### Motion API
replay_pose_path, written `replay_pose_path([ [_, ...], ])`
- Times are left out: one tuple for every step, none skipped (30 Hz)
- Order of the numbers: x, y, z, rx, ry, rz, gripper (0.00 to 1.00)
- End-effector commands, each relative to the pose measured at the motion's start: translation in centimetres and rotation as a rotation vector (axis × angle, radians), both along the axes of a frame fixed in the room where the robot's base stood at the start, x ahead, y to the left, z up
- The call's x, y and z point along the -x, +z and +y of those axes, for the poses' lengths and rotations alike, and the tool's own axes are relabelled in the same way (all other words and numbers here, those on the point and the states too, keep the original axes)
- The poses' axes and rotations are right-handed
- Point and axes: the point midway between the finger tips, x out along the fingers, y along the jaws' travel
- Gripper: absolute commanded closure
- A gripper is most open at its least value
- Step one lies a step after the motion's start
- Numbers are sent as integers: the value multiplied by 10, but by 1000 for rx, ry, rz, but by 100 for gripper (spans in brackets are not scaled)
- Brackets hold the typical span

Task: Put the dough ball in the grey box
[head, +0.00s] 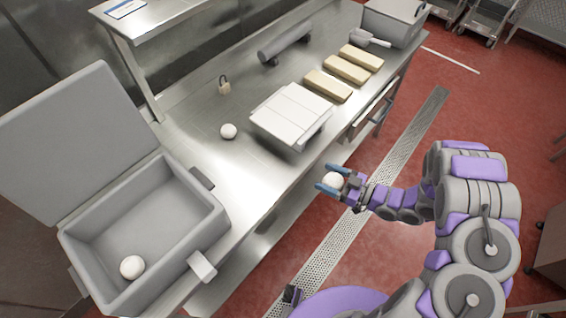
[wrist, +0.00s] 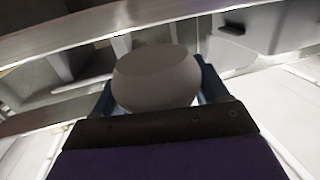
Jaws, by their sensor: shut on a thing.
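My gripper (head: 330,181) is shut on a white dough ball (head: 334,180), held out in front of the table's front edge, apart from the table. The held ball also shows between the fingers in the wrist view (wrist: 156,78). The grey box (head: 147,230) stands open at the left end of the table, its lid tilted back. One dough ball (head: 132,267) lies inside the box, near its front. Another dough ball (head: 229,131) lies on the steel table between the box and a white slab. My gripper is to the right of the box.
The steel table (head: 195,112) carries a white slab-like block (head: 291,114), several tan blocks (head: 328,86), a grey roller (head: 285,43), a padlock-shaped item (head: 224,85) and another grey box (head: 394,20) at the far end. A raised shelf (head: 165,15) stands along the back.

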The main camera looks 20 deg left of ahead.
Motion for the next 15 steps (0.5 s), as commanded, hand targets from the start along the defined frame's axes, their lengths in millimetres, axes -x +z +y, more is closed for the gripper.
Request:
replay_pose_path([
  [0,0,1,0,0,0,62],
  [-1,0,2,0,0,0,62],
  [-1,0,5,-1,0,0,62],
  [-2,0,8,-1,0,0,62],
  [-3,0,12,-1,0,0,62],
  [-3,0,18,-1,2,0,62],
  [-4,0,23,-1,3,0,62],
  [-5,0,28,-1,3,0,62],
  [-6,0,36,-1,4,0,62],
  [-7,0,41,-1,3,0,62],
  [-9,0,46,-2,4,0,62],
  [-10,0,53,-2,2,-1,62],
  [-11,0,59,-2,2,-1,62],
  [-12,0,64,-2,4,0,62],
  [-13,0,71,-2,3,-1,62],
])
